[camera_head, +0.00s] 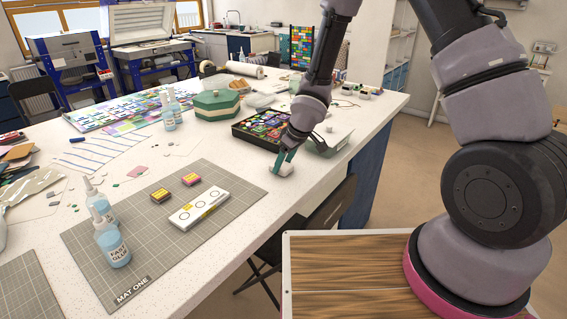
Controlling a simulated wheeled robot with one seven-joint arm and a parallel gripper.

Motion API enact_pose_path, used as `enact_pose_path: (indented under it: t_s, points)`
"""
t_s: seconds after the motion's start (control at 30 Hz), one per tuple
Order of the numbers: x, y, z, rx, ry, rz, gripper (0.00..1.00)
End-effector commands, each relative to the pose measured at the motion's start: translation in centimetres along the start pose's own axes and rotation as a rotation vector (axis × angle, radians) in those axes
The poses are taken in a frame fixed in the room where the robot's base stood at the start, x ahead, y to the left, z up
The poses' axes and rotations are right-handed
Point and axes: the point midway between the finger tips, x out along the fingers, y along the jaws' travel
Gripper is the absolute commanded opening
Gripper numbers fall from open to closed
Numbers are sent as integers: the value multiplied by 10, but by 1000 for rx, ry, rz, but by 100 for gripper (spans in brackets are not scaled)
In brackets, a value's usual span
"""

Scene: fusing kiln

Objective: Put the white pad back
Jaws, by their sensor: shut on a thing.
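A small white pad (287,169) shows at the tips of my gripper (281,163), at the right front edge of the white table. My gripper's green fingers are shut on it. The pad is at or just above the table top; I cannot tell whether it touches. The fingers hide part of it.
A black tray of coloured pieces (252,134) and a green lidded box (214,106) stand behind my gripper.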

Motion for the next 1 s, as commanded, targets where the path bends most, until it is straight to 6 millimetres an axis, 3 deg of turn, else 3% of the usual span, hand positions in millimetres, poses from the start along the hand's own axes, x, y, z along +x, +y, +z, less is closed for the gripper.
enact_pose_path:
  t_s: [0.17, 0.2, 0.27, 0.67, 1.0]
  points:
    - [2, 0, 1, -1, -1, -1, 0]
    - [2, 0, 1, -1, 0, -1, 69]
    - [2, 0, 1, -1, 0, -1, 91]
    - [-2, 1, 0, 2, 0, 1, 91]
    - [-53, 2, 0, 5, 3, 0, 91]
